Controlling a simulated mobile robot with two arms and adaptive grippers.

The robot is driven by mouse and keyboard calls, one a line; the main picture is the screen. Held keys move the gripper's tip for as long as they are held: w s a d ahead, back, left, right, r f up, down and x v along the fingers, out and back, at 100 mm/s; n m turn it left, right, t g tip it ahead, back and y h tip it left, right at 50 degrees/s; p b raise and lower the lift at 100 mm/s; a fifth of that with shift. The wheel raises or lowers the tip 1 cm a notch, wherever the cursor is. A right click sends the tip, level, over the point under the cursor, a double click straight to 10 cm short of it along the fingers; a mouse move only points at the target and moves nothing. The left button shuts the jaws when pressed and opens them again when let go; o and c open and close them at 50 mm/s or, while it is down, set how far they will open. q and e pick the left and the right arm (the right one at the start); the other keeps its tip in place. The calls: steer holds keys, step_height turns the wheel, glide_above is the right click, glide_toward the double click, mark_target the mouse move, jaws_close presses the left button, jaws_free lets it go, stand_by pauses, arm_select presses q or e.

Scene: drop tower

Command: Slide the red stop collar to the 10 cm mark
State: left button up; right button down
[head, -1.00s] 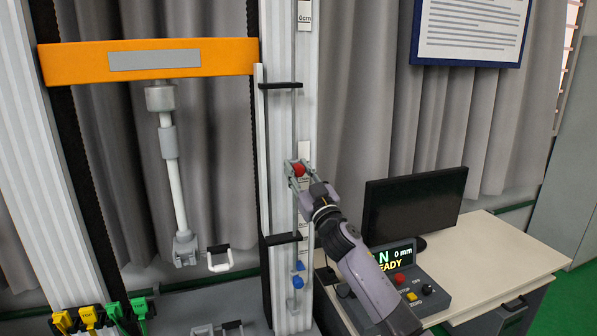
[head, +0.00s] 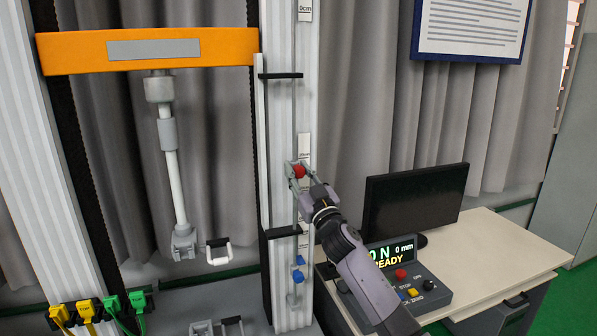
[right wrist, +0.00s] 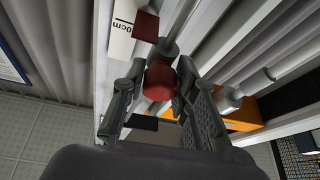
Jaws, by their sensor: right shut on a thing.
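The red stop collar (head: 299,171) sits on a thin vertical rod (head: 295,120) along the pale column (head: 278,50). My right gripper (head: 298,174) is shut on the collar, with a finger on either side of it. The right wrist view also shows the red collar (right wrist: 159,80) between the fingers of my right gripper (right wrist: 158,85). White mark labels lie along the column; one beside the gripper (head: 304,147) is too small to read in the head view. In the right wrist view a label ending in "0cm" (right wrist: 122,28) with a red patch shows past the collar. My left gripper is out of view.
A blue collar (head: 298,268) sits lower on the rod. Black brackets cross the column above (head: 280,75) and below (head: 282,233) the gripper. An orange crosshead (head: 150,55) spans the left. A control box (head: 410,285) and monitor (head: 415,208) stand on the right desk.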

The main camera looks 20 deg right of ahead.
arm_select(q)
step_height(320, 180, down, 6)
steer(key=b, duration=0.4)
arm_select(e)
step_height(320, 180, down, 8)
steer(key=shift+r, duration=0.2)
steer(key=c, duration=1.2)
jaws_free()
steer(key=shift+r, duration=0.1)
steer(key=shift+c, duration=0.2)
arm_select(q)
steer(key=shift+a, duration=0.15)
arm_select(e)
steer(key=shift+s, duration=0.1)
steer(key=v, duration=1.2)
